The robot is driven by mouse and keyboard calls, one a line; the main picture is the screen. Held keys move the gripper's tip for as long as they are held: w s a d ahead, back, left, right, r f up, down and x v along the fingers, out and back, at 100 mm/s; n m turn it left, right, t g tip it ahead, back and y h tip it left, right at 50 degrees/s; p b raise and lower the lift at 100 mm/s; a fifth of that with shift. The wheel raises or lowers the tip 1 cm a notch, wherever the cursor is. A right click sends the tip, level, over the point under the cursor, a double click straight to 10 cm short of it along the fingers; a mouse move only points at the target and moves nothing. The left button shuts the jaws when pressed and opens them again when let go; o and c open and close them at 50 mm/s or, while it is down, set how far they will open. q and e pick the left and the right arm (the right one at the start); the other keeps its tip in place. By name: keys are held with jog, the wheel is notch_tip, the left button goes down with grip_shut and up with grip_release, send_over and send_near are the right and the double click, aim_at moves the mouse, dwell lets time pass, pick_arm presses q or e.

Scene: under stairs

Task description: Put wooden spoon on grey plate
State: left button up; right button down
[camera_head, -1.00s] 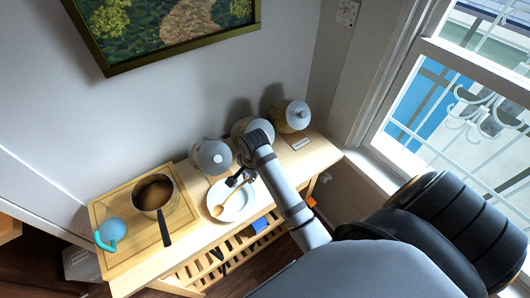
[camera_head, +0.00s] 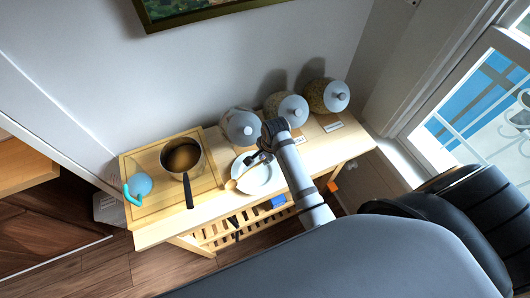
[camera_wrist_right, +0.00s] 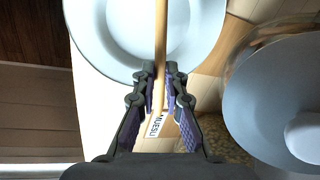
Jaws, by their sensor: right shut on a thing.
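The wooden spoon (camera_head: 232,184) has its bowl end over the left rim of the grey plate (camera_head: 264,182), a pale round plate on the bench. My right gripper (camera_head: 258,158) is over the plate's far side, shut on the spoon's handle. In the right wrist view, the gripper (camera_wrist_right: 160,76) grips the thin handle (camera_wrist_right: 161,28), with the plate (camera_wrist_right: 97,28) below. I cannot tell whether the spoon touches the plate. My left gripper is not in view.
Several lidded jars (camera_head: 243,126) stand along the wall behind the plate, with labels in front. The window is at the right.

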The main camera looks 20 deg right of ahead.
jog(key=shift+s+f, duration=0.1)
jog(key=shift+f, duration=0.6)
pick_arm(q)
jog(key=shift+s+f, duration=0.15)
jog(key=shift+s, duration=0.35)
pick_arm(e)
jog(key=c, duration=1.3)
grip_release()
jog(key=shift+c, duration=0.2)
jog(key=o, duration=0.5)
jog(key=shift+w+v, duration=0.15)
jog(key=shift+v, duration=0.6)
jog(key=shift+w+v, duration=0.15)
jog(key=shift+v, duration=0.6)
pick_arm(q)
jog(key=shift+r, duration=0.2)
pick_arm(e)
jog(key=shift+w+a+v, duration=0.1)
jog(key=shift+w+v, duration=0.05)
jog(key=shift+v, duration=0.7)
jog(key=shift+w+a+v, duration=0.1)
jog(key=shift+w+v, duration=0.05)
jog(key=shift+v, duration=0.7)
jog(key=shift+w+a+v, duration=0.1)
jog(key=shift+w+v, duration=0.1)
jog(key=shift+v, duration=0.6)
